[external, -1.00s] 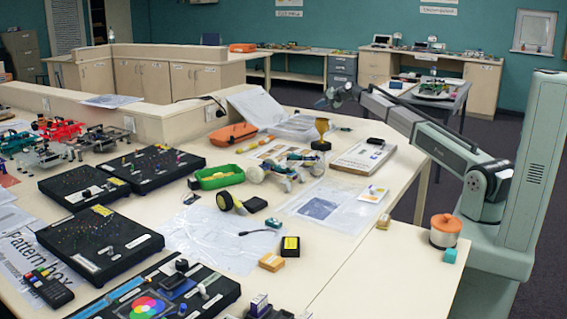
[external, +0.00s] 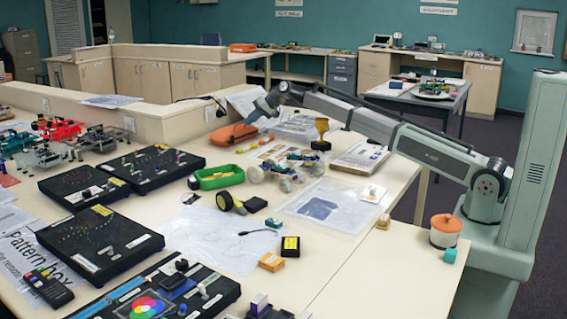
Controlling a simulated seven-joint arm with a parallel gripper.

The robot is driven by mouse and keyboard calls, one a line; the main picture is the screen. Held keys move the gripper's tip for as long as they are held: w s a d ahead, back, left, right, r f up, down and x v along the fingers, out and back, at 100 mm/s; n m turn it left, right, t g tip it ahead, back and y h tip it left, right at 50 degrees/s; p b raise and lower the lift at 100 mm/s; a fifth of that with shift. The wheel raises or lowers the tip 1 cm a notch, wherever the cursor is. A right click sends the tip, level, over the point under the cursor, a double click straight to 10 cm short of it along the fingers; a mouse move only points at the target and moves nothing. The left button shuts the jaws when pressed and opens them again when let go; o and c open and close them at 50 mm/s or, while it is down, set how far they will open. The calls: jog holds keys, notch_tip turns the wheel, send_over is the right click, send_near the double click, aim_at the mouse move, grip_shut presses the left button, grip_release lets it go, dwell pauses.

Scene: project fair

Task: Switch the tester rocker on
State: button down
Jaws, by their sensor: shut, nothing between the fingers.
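My gripper (external: 255,116) is over the far side of the table, pointing down and to the left. It is shut and small in this view, with nothing seen in it. It appears above and just right of an orange case (external: 230,136); I cannot tell the height between them. No tester rocker can be made out for certain. Black boards with small parts stand at the left, one near the middle (external: 150,168) and one nearer (external: 98,243). A further dark panel with a colour wheel (external: 152,304) lies at the front.
A low cream wall (external: 150,122) borders the far left. The table's right front (external: 385,265) is mostly clear.

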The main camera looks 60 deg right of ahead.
jog(key=s+a+r+n+g+y, duration=0.1)
jog(key=s+a+n+g, duration=0.15)
jog(key=a, duration=1.25)
jog(key=s+a+n+g, duration=0.1)
jog(key=s+a+n, duration=0.25)
jog(key=a, duration=1.15)
jog(key=s+a+r+n+g, duration=0.1)
jog(key=s+a+n, duration=0.1)
jog(key=s+a, duration=0.35)
jog(key=s+a+n+g, duration=0.1)
jog(key=s+a+n, duration=0.15)
jog(key=a, duration=0.65)
jog(key=s+a+r+n, duration=0.1)
jog(key=s+a, duration=0.3)
jog(key=a, duration=0.4)
jog(key=s+a+r+n+g+h, duration=0.1)
jog(key=s+a+n, duration=0.2)
jog(key=s+a, duration=0.7)
jog(key=s+a+r+n+g, duration=0.1)
jog(key=s+a+n+g, duration=0.15)
jog(key=s+a, duration=0.7)
jog(key=s+a+r+n, duration=0.1)
jog(key=s+a, duration=0.5)
jog(key=s, duration=0.6)
jog(key=s+a+r+n+h, duration=0.1)
jog(key=s+a+n, duration=0.3)
jog(key=s, duration=0.8)
jog(key=shift+s+a+n+h, duration=0.3)
jog(key=shift+s+a, duration=0.1)
jog(key=shift+a, duration=0.55)
